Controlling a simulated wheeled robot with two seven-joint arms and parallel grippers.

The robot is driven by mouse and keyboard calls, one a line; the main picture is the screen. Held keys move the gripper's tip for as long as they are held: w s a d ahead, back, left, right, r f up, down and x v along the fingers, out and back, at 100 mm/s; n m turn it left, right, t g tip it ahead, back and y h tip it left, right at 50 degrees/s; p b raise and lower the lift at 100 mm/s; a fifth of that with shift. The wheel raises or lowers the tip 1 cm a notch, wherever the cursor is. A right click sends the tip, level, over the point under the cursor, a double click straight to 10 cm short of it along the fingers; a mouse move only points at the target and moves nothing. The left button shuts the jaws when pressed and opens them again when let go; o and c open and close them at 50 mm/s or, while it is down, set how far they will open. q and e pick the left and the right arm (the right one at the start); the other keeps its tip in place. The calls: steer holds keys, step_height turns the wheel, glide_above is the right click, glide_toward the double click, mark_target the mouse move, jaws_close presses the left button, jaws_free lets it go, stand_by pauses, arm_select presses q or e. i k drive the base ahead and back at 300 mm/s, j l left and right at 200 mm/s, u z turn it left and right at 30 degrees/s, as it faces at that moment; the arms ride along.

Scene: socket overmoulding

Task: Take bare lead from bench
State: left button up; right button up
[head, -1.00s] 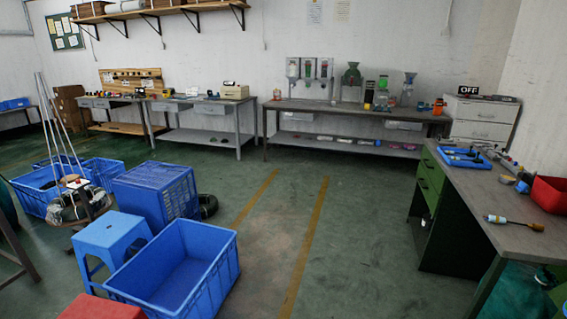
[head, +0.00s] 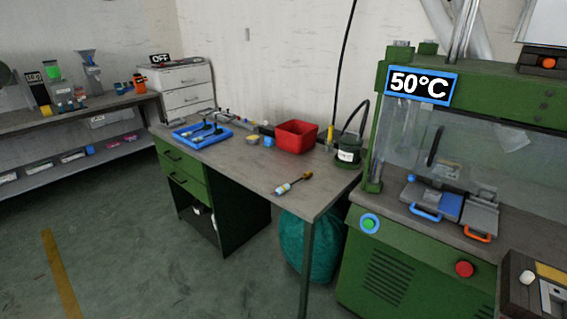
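The bench (head: 235,165) with a grey top and green drawers stands in the middle of the head view. On its left part lies a blue tray (head: 186,142) with several dark, thin pieces (head: 208,129) that look like leads; they are too small to tell whether any is bare. Nearer the front edge lies a slim tool-like thing (head: 292,184) with a pale body and a brown end. Neither of my grippers shows in the view.
A green press (head: 400,250) reading 50°C, with a blue and an orange handle, stands right. A teal bag (head: 310,245) is under the bench.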

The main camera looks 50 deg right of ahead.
mark_target(281, 190)
steer(key=i+l+z, duration=0.2)
steer(key=i, duration=0.4)
steer(key=i+j+z, duration=0.1)
steer(key=i+z, duration=0.15)
steer(key=i, duration=0.3)
steer(key=i+j+z, duration=0.2)
steer(key=i, duration=0.4)
steer(key=i+j+z, duration=0.2)
steer(key=i, duration=0.35)
steer(key=l, duration=0.1)
